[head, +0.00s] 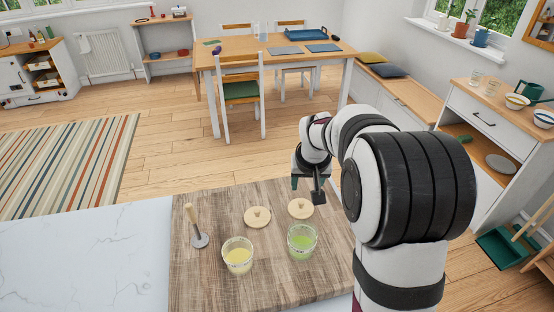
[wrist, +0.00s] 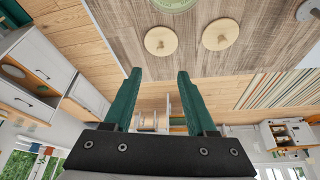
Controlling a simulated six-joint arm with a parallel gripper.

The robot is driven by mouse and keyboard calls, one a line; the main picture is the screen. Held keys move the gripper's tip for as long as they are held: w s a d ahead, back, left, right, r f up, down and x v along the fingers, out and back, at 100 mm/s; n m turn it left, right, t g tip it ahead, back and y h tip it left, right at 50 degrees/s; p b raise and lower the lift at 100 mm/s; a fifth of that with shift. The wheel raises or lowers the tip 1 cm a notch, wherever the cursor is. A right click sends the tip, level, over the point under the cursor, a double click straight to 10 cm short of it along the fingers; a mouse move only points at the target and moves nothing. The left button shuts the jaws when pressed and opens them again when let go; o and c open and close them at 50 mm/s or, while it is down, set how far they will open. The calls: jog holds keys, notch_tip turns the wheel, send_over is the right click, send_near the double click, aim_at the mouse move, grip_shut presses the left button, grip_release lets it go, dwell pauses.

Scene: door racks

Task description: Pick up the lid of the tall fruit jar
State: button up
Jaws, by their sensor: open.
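Two glass jars stand without lids on a wooden board (head: 190,285): one holds yellow contents (head: 238,257), the other green (head: 302,241). I cannot tell surely which is the tall fruit jar; the green one looks slightly taller. Two round pale lids with knobs lie on the board behind them, a left lid (head: 257,218) and a right lid (head: 300,208). In the wrist view, the right lid (wrist: 161,42) is ahead of my fingertips and the left lid (wrist: 221,35) beside it. My gripper (head: 307,188) is open and empty, above the board's far edge, apart from both lids.
A metal tool with a wooden handle (head: 195,222) stands upright on the board's left. White marble counter (head: 80,255) is clear on the left. A dining table (head: 270,52) with chairs and a cabinet (head: 480,130) stand well beyond.

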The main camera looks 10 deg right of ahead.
aim_at(301, 202)
jog(key=x, duration=1.4)
jog(key=shift+w+f, duration=0.2)
jog(key=shift+w, duration=0.05)
grip_shut()
